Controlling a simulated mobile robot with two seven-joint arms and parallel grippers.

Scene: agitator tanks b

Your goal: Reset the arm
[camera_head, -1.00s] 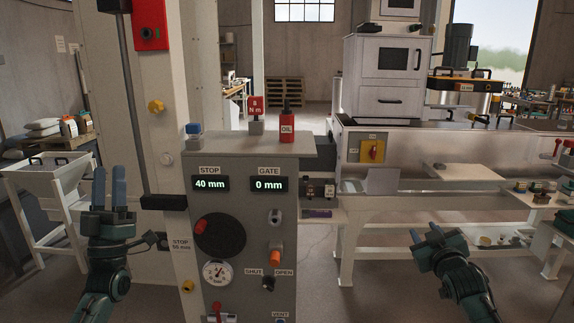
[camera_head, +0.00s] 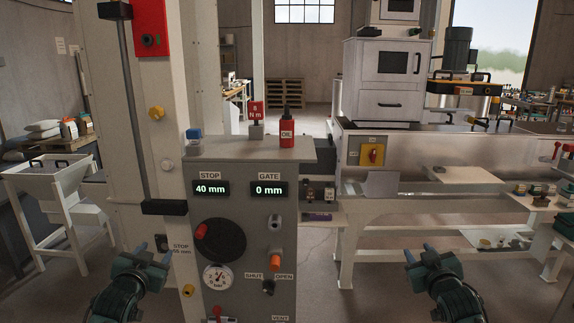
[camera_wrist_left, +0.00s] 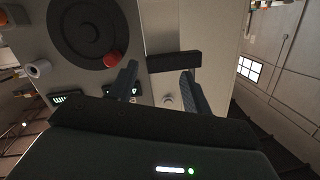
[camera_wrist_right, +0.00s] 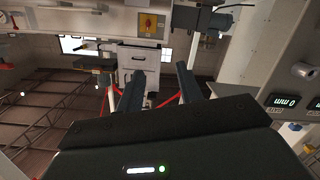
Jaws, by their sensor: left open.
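My left gripper (camera_head: 152,246) is low at the left in the head view, in front of the machine column and left of the control panel. In the left wrist view its two fingers (camera_wrist_left: 156,82) stand apart with nothing between them. My right gripper (camera_head: 423,252) is low at the right in the head view, in front of the bench. In the right wrist view its fingers (camera_wrist_right: 160,82) are apart and empty. The grey control panel (camera_head: 250,225) stands between the grippers, with displays reading STOP 40 mm and GATE 0 mm. Neither gripper touches anything visible.
An oil bottle (camera_head: 287,132) and a red-tagged tool (camera_head: 256,118) stand on the panel's top. A black block (camera_head: 164,207) juts from the column above my left gripper. A hopper (camera_head: 60,185) stands at far left. A long bench (camera_head: 440,155) lies behind my right gripper.

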